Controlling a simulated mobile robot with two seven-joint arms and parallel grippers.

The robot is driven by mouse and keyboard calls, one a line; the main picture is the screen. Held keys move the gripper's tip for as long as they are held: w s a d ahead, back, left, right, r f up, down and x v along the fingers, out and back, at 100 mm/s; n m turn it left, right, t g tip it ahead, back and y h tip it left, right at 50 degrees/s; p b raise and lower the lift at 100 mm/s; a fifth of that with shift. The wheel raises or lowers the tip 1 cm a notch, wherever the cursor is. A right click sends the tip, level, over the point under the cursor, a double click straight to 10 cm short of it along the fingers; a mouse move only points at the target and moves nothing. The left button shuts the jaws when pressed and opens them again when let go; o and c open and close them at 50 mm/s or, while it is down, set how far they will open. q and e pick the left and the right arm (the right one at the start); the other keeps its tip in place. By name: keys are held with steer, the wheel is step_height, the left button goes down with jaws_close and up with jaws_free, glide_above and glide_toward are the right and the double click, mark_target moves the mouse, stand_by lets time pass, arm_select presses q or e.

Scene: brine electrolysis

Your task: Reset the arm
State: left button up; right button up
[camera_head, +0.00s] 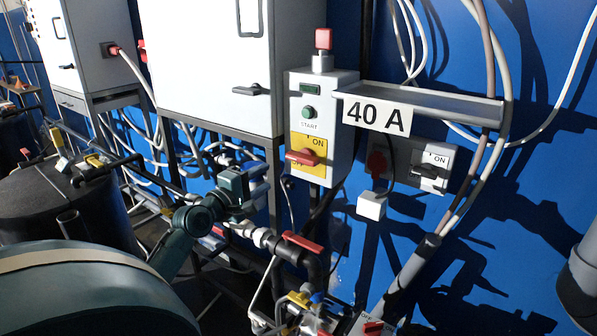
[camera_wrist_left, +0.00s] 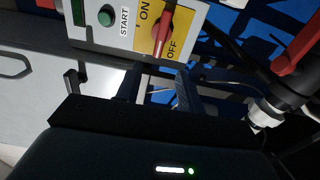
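My left arm comes in from the lower left in the head view. Its gripper (camera_head: 262,181) is in front of the cabinet frame, left of and below the control box (camera_head: 342,87), apart from it. In the left wrist view the two dark fingers of the gripper (camera_wrist_left: 158,86) stand apart with nothing between them. The box carries a green START button (camera_head: 309,113) and a red rotary handle (camera_head: 303,157) on a yellow ON/OFF plate. The handle also shows in the left wrist view (camera_wrist_left: 165,32), beyond the fingers. My right gripper is in neither view.
A red-handled pipe valve (camera_head: 302,241) is below and right of the gripper. A white cabinet (camera_head: 215,60) stands behind. A dark drum (camera_head: 70,205) is at left.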

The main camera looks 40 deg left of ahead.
arm_select(q)
steer(key=s+d+f+m+g+h, duration=0.1)
steer(key=s+d+f+m+g, duration=0.15)
steer(key=d+f+m, duration=0.45)
steer(key=s+d+f+m+g+h, duration=0.1)
steer(key=s+d+f+m+g, duration=0.2)
steer(key=d+f, duration=0.7)
steer(key=s+d+f+m+g+h, duration=0.1)
steer(key=s+d+f+m, duration=0.35)
steer(key=d+f, duration=0.4)
steer(key=s+d+f+m+g+h, duration=0.1)
steer(key=s+d+f+m+h, duration=0.1)
steer(key=s+d+m, duration=0.5)
steer(key=d+f, duration=0.1)
steer(key=d, duration=0.3)
steer(key=shift+s+d+f+m, duration=0.25)
steer(key=shift+s+d+m, duration=0.1)
steer(key=shift+s+d, duration=0.05)
